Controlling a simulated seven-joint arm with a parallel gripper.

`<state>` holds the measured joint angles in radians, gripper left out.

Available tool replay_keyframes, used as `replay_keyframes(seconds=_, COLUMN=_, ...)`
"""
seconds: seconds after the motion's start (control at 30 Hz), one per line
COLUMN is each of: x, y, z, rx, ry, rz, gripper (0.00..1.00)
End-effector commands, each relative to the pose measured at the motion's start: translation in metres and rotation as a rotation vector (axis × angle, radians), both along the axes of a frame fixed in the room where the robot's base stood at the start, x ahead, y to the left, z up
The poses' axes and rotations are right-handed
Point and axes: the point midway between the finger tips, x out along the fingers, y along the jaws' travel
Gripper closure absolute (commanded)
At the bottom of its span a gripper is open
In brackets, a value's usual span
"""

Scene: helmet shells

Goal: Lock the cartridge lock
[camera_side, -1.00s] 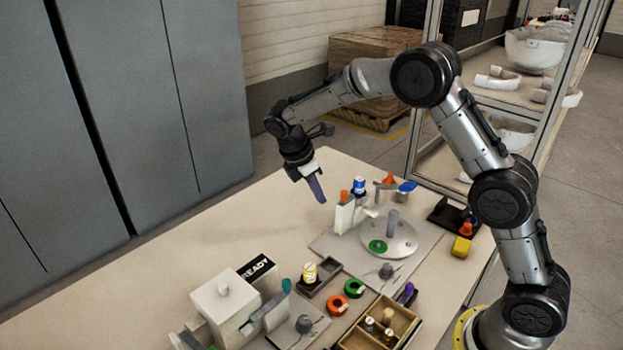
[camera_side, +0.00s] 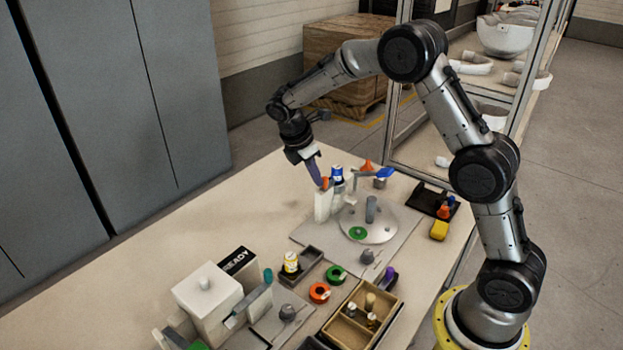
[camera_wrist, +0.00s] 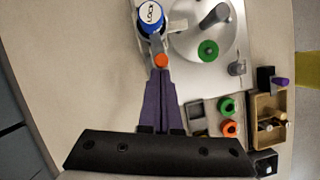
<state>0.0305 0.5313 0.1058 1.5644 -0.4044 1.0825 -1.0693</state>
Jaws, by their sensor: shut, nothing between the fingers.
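A blue and white cartridge (camera_side: 337,174) stands in a white holder (camera_side: 323,206) at the back of the turntable fixture. The word LOCK shows on the blue-topped cartridge in the wrist view (camera_wrist: 150,17). A small orange piece (camera_side: 326,182) sits on top of the holder; it also shows in the wrist view (camera_wrist: 162,61), just ahead of my fingertips. My gripper (camera_side: 319,182) is shut and empty, with its purple fingers pointing down at the orange piece. I cannot tell whether the fingertips touch it.
A round grey plate (camera_side: 385,224) with a green ring (camera_side: 358,233) lies right of the holder. A blue-handled lever (camera_side: 384,173) and an orange cone (camera_side: 366,166) stand behind. A white box (camera_side: 207,300) and a wooden tray (camera_side: 376,298) are in front. The table's left side is clear.

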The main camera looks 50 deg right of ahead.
Motion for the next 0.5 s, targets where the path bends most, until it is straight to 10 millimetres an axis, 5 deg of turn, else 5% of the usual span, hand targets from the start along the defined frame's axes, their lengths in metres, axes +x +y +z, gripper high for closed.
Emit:
replay_keyframes(seconds=0.27, x=-0.003, y=-0.011, z=0.0, rx=-0.014, ry=0.011, rz=-0.002, gripper=1.0)
replay_keyframes(seconds=0.5, x=0.002, y=0.004, z=-0.001, rx=-0.012, ry=0.009, rz=0.0, gripper=1.0)
